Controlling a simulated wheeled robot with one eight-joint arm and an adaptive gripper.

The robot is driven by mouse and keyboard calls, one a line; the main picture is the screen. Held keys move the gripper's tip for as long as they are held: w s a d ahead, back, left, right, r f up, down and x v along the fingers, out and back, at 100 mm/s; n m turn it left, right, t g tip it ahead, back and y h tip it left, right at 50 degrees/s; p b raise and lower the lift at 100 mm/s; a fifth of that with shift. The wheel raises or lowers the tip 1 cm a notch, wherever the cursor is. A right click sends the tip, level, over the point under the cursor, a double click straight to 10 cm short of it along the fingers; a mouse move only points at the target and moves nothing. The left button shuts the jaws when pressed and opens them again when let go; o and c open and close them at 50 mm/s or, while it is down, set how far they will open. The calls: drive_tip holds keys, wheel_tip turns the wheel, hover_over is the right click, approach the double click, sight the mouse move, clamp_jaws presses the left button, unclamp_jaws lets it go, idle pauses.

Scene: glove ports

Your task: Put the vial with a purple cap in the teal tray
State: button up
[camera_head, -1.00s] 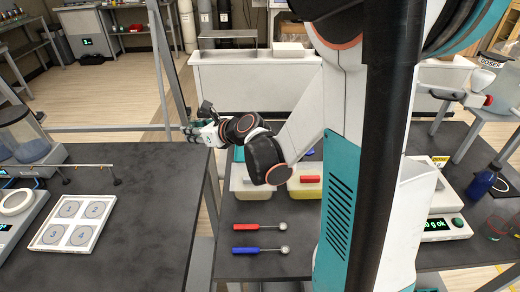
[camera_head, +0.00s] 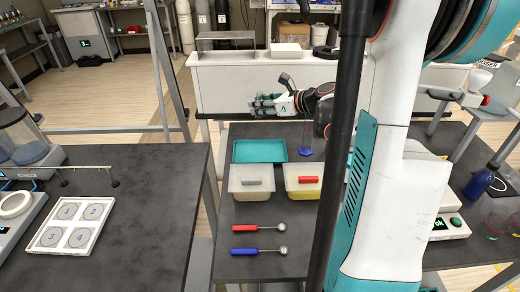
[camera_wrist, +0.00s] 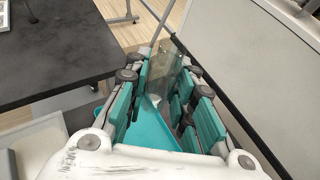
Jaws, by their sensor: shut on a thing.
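The teal tray (camera_head: 259,151) lies flat at the back of the dark middle table and looks empty. My gripper (camera_head: 258,104) is above and behind the tray, with its fingers pointing left. In the wrist view, the fingers of my gripper (camera_wrist: 168,78) are closed around a clear, glassy vial (camera_wrist: 167,62). The vial's purple cap does not show in either view. The tray (camera_wrist: 152,132) shows below, between the fingers, apart from them.
A clear cylinder with a blue base (camera_head: 305,151) stands right of the tray. Red and blue-handled tools (camera_head: 255,251) lie in front.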

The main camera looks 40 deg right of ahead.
wheel_tip(320, 180, down, 16)
drive_tip(key=b, duration=0.5)
drive_tip(key=shift+f, duration=0.1)
drive_tip(key=shift+f, duration=0.1)
drive_tip(key=o, duration=1)
drive_tip(key=shift+r, duration=0.25)
drive_tip(key=p+v, duration=0.3)
drive_tip(key=v, duration=0.9)
